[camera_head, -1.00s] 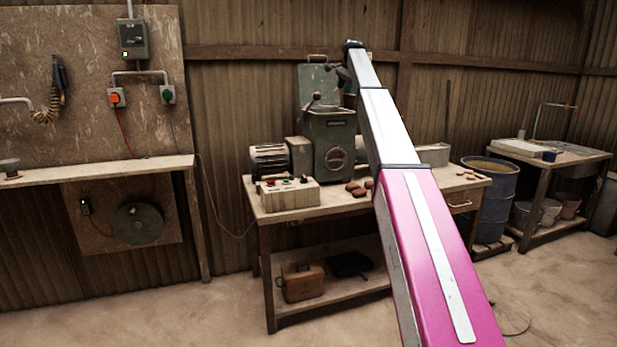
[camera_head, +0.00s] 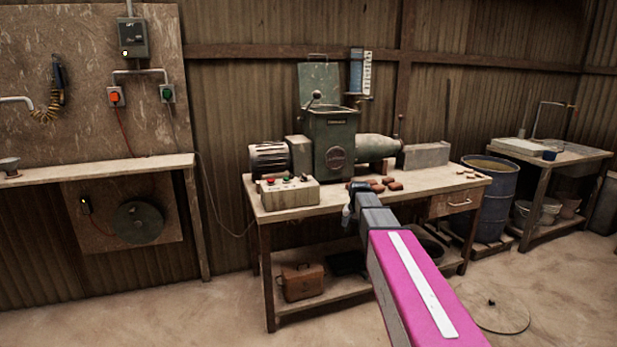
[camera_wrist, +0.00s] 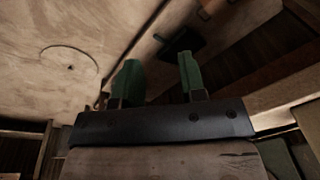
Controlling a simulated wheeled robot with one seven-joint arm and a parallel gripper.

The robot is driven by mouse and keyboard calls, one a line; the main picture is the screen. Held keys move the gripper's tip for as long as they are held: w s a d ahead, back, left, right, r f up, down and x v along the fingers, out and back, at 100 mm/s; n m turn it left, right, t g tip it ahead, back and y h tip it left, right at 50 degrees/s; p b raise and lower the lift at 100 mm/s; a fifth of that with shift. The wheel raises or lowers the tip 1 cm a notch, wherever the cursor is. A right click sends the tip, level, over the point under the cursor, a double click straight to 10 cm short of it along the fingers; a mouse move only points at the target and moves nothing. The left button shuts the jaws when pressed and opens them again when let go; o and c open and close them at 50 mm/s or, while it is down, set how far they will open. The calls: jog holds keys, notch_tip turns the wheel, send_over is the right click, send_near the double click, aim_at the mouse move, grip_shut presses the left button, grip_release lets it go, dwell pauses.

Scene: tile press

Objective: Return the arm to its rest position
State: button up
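My arm, pink with a white stripe, reaches up from the lower right in the head view. Its end, my gripper (camera_head: 348,215), hangs in front of the workbench (camera_head: 400,186), near its front edge. In the wrist view my gripper (camera_wrist: 157,82) shows two green fingers set apart, with nothing between them. It is open and empty. The green press machine (camera_head: 333,140) stands on the bench behind it, with its lid up.
Several brown pieces (camera_head: 395,185) lie on the bench. A control box (camera_head: 290,193) with buttons is at its left. A brown toolbox (camera_head: 302,282) sits on the lower shelf. A blue barrel (camera_head: 494,195) and side table (camera_head: 550,150) stand right.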

jog(key=s+f+n, duration=0.1)
jog(key=s+f, duration=0.3)
jog(key=s, duration=0.5)
jog(key=s+f+n+g, duration=0.1)
jog(key=s+f, duration=0.3)
jog(key=s, duration=0.5)
jog(key=s+f+n, duration=0.2)
jog(key=s+f, duration=0.3)
jog(key=s, duration=0.4)
jog(key=shift+d+g+h, duration=0.3)
jog(key=shift+d, duration=0.15)
